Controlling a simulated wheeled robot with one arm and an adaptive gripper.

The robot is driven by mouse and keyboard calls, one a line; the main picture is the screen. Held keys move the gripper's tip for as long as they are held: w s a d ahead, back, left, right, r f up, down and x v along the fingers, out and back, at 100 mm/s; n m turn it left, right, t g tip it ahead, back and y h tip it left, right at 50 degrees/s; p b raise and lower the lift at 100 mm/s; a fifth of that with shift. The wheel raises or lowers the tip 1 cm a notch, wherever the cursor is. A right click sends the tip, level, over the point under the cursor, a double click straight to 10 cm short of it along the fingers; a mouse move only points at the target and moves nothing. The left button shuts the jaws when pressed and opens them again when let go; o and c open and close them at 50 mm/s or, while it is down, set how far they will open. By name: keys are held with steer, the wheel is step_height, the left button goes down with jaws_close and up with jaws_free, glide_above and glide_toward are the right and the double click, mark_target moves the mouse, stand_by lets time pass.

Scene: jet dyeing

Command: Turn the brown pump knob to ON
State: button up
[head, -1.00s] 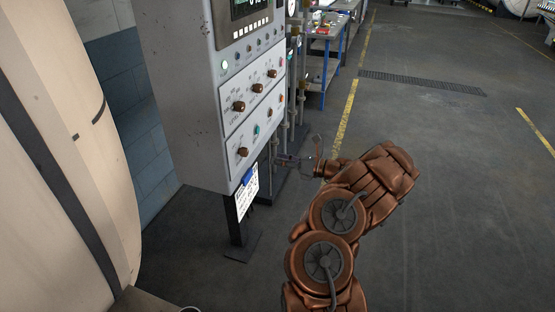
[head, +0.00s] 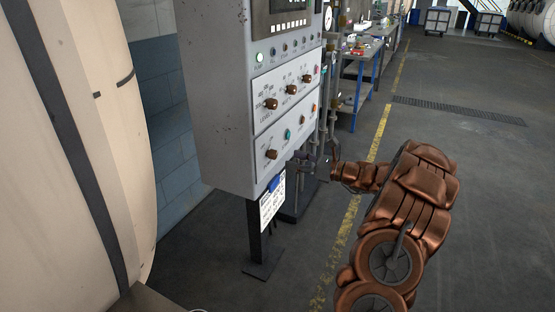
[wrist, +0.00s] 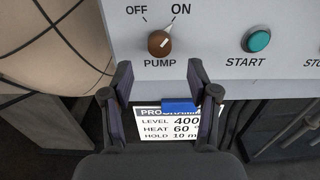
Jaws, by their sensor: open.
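The brown pump knob (wrist: 159,43) is on the grey control panel, between the OFF label at upper left and the ON label at upper right. Its pale pointer mark appears to lean to the upper right, toward ON. The knob also shows low on the panel in the head view (head: 271,154). My gripper (wrist: 160,76) is open and empty. In the wrist view its two fingers stand apart below the knob, left and right of its line, and do not hold it. In the head view the gripper (head: 308,168) is small beside the panel's lower right edge.
A teal START button (wrist: 257,41) is right of the knob. A white program card (wrist: 184,122) with a blue clip hangs below the panel (head: 222,120). More brown knobs sit above. A large beige vessel (head: 75,150) stands at left. Open floor lies to the right.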

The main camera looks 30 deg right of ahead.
mark_target(276, 155)
steer(key=shift+p+x, duration=0.35)
steer(key=shift+x, duration=3.15)
steer(key=shift+c, duration=0.5)
jaws_close()
steer(key=shift+r, duration=0.15)
steer(key=shift+n, duration=0.4)
steer(key=shift+o, duration=0.5)
jaws_free()
